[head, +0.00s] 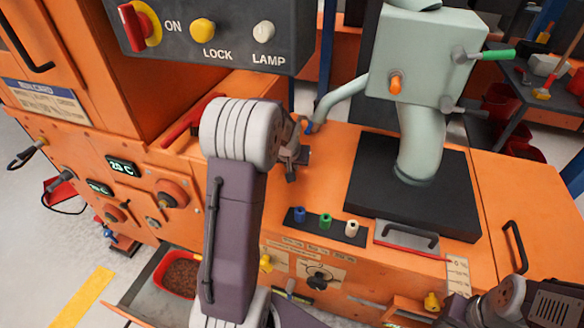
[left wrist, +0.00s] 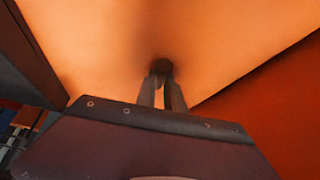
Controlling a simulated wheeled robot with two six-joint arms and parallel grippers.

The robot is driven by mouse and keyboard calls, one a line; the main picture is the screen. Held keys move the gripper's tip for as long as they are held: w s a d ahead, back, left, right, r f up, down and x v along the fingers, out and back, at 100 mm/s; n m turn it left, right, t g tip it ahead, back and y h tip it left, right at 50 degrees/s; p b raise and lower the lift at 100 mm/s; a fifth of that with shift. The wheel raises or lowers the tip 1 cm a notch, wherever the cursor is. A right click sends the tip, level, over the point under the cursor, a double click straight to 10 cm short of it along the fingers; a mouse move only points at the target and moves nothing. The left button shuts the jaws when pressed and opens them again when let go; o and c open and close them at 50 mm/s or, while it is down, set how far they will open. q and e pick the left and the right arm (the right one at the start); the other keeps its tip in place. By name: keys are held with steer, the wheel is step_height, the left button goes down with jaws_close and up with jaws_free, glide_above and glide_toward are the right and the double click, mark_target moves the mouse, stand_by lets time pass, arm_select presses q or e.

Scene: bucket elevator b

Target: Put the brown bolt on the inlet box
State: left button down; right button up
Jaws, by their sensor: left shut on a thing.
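My left gripper (head: 298,158) is over the orange bench top, left of the pale green box, partly hidden by its own arm. In the left wrist view its two fingers (left wrist: 162,90) are close together on a small dark brown round thing, seemingly the brown bolt (left wrist: 162,66). An orange surface lies just beyond it; I cannot tell whether they touch. The pale green box (head: 422,55), which may be the inlet box, stands on a thick pipe above a black base. An orange knob is on its front. My right arm shows at bottom right; its gripper is not clearly visible.
A black strip (head: 343,233) holds blue (head: 299,214), green (head: 325,221) and white (head: 351,228) pieces on the bench. A control panel (head: 215,35) overhangs at upper left. A curved pipe (head: 340,98) leaves the box's left side. An open drawer with a red tray (head: 162,285) is at lower left.

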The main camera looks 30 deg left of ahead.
arm_select(q)
steer(key=shift+f, duration=0.15)
steer(key=c, duration=1.5)
jaws_free()
steer(key=shift+o, duration=0.2)
steer(key=shift+r, duration=0.3)
steer(key=p+v, duration=0.5)
steer(key=v, duration=0.6)
steer(key=shift+s+r, duration=0.2)
steer(key=shift+r, duration=0.15)
steer(key=shift+d, duration=0.15)
